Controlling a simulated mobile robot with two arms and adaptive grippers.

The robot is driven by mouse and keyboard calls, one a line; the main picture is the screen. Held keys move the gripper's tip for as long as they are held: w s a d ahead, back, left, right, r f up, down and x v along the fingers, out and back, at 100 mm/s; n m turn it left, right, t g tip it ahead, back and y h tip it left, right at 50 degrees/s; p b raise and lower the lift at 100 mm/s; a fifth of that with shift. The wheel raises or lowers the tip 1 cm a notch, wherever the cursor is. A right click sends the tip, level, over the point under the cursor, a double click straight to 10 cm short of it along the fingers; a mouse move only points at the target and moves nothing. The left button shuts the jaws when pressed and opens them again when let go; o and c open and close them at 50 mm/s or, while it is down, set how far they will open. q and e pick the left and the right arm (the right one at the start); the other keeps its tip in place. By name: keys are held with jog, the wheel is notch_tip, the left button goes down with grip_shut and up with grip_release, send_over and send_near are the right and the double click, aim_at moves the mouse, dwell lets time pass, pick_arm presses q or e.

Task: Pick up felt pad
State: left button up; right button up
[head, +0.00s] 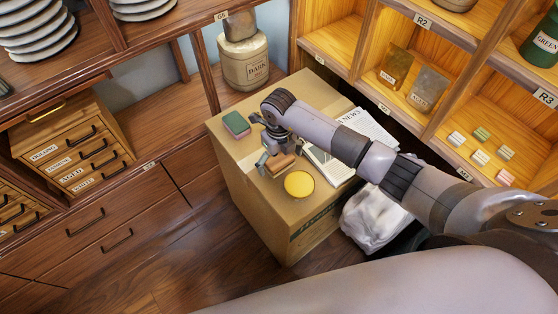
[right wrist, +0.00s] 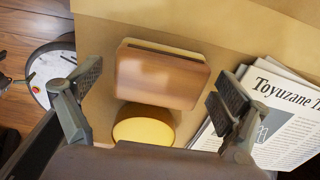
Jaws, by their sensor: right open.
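A brown block with rounded corners (head: 283,166) lies on the cardboard box top; it may be the felt pad, but I cannot tell for sure. In the right wrist view the block (right wrist: 160,78) shows between the two fingers, with a thin dark slot along its far edge. My right gripper (head: 279,152) is open over it, one finger on each side, with gaps between the fingers and the block.
A yellow round thing (head: 299,185) lies beside the block. A green block (head: 236,124) lies at the box's back left corner. A newspaper (head: 372,131) lies on the right of the cardboard box (head: 240,178). Wooden shelves (head: 402,120) stand behind.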

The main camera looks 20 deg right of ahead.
aim_at(279, 159)
jog(key=shift+f, duration=0.1)
jog(key=shift+c, duration=0.3)
jog(key=c, duration=1.3)
notch_tip(279, 159, up, 20)
jog(key=shift+r+b, duration=0.1)
jog(key=shift+b, duration=0.3)
jog(key=o, duration=0.7)
jog(key=shift+c, duration=0.2)
jog(key=c, duration=0.4)
